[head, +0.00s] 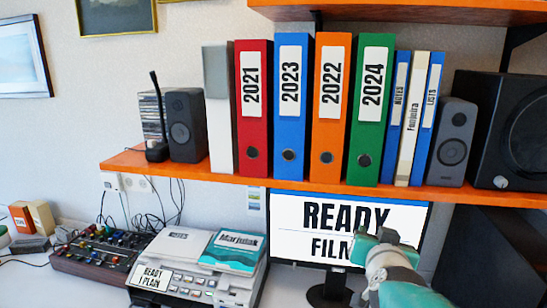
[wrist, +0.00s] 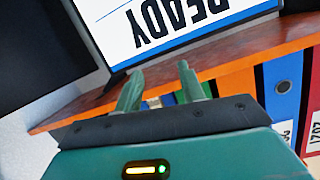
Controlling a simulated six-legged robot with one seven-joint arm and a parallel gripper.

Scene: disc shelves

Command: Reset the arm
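My arm, teal and white, comes up from the lower right of the head view. My gripper (head: 374,243) is in front of the monitor (head: 285,253), below the orange shelf, and covers part of the screen's text. In the wrist view my gripper (wrist: 160,72) shows two green fingers spread apart. Nothing is between them. The wrist picture is upside down, with the monitor screen (wrist: 180,25) at the top and the shelf edge (wrist: 110,97) beyond the fingers.
The orange shelf (head: 185,176) holds several binders, such as the green 2024 binder (head: 368,135), and speakers (head: 452,140). A large black speaker (head: 510,125) stands at right. A mixer (head: 100,252) and printer-like machine (head: 190,285) occupy the desk at left.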

